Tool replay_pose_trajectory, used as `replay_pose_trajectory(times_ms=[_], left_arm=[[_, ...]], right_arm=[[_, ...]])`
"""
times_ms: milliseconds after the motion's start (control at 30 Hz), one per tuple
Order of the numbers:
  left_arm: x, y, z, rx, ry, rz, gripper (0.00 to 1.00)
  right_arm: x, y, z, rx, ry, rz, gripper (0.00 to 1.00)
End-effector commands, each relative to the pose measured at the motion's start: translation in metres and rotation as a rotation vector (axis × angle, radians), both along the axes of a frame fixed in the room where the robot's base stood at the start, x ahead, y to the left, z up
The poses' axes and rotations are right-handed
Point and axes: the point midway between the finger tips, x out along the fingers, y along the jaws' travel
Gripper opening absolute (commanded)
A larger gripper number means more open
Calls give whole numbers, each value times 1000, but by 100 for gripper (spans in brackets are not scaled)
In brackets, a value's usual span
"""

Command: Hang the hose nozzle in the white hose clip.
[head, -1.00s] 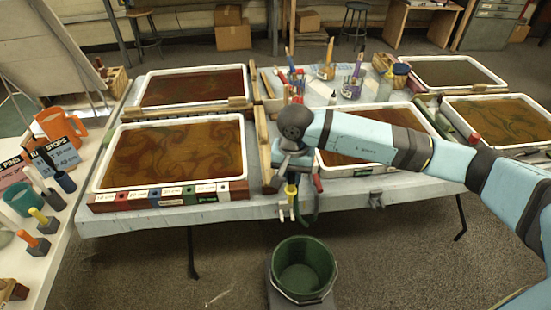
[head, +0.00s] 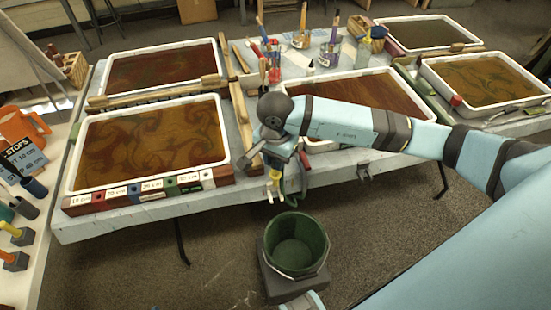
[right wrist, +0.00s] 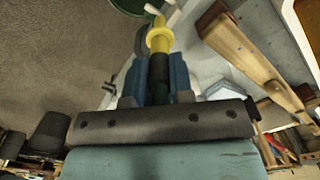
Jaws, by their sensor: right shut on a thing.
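The hose nozzle has a yellow front part with a collar and a black body. It shows at the table's front edge in the head view (head: 274,177) and in the right wrist view (right wrist: 158,42). My right gripper (right wrist: 155,82) is shut on the black body, with its blue fingers on both sides; it also shows in the head view (head: 275,162). White prongs, seemingly the white hose clip (head: 270,197), show just beyond the yellow tip. I cannot tell whether nozzle and clip touch. My left gripper is not clearly in view.
A green bucket (head: 296,262) stands below the table edge. A grey clip (head: 364,172) is on the edge to the right. A green hose (head: 302,181) hangs beside the gripper. Marbling trays and a wooden bar (head: 240,118) lie on the table behind.

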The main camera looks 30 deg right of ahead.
Motion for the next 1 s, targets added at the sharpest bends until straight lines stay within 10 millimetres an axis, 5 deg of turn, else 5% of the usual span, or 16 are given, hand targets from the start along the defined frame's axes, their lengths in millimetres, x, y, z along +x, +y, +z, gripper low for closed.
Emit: replay_pose_trajectory(times_ms=[1000], left_arm=[[4, -3, -19, 17, -51, -21, 43]], right_arm=[[0, 0, -53, 0, 0, 0, 1]])
